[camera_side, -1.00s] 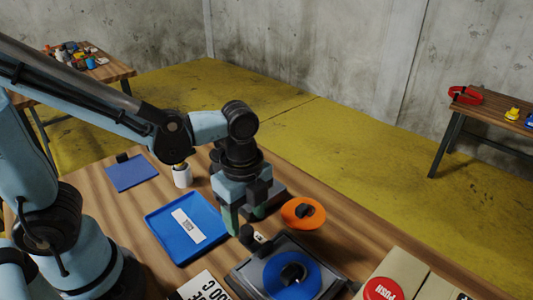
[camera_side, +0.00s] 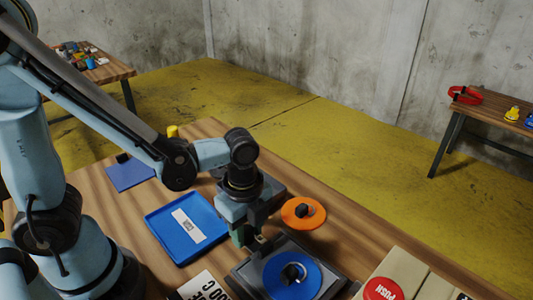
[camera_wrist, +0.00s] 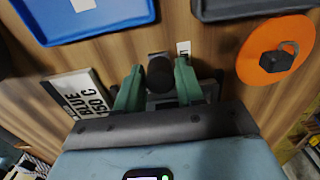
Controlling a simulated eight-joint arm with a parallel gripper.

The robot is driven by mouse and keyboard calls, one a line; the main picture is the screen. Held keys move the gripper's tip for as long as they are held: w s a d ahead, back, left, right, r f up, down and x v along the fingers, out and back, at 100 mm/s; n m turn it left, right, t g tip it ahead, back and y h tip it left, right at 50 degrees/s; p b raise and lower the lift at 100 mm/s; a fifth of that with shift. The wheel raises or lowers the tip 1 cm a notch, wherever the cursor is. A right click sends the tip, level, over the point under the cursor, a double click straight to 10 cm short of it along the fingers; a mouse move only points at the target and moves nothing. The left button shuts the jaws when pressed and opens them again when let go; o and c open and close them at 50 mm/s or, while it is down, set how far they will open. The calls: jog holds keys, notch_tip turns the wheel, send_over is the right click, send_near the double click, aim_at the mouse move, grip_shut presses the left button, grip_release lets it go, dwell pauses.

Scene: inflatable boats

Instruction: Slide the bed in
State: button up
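The dark grey machine (camera_side: 250,286) with its flat bed stands at the front of the table in the side view. A blue disc (camera_side: 308,279) with a black handle lies on it. My gripper (camera_wrist: 160,66) has green fingers, one on each side of a black knob (camera_wrist: 160,77) in the wrist view. The fingers look open with very thin gaps to the knob; contact is not clear. In the side view my gripper (camera_side: 243,238) is low at the machine's back left corner, and it partly hides the knob.
An orange disc (camera_side: 303,222) with a black handle lies behind the machine. A blue tray (camera_side: 165,237) with a white label is to the left. A white sign (camera_side: 205,287) lies in front. A red push button (camera_side: 382,290) is at the right. A blue pad (camera_side: 130,176) lies further left.

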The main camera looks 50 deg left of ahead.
aim_at(306, 289)
grip_shut()
jog(key=d, duration=1.5)
jog(key=shift+d, duration=0.3)
jog(key=shift+d, duration=0.1)
jog(key=shift+o, duration=0.6)
grip_release()
jog(key=o, duration=0.3)
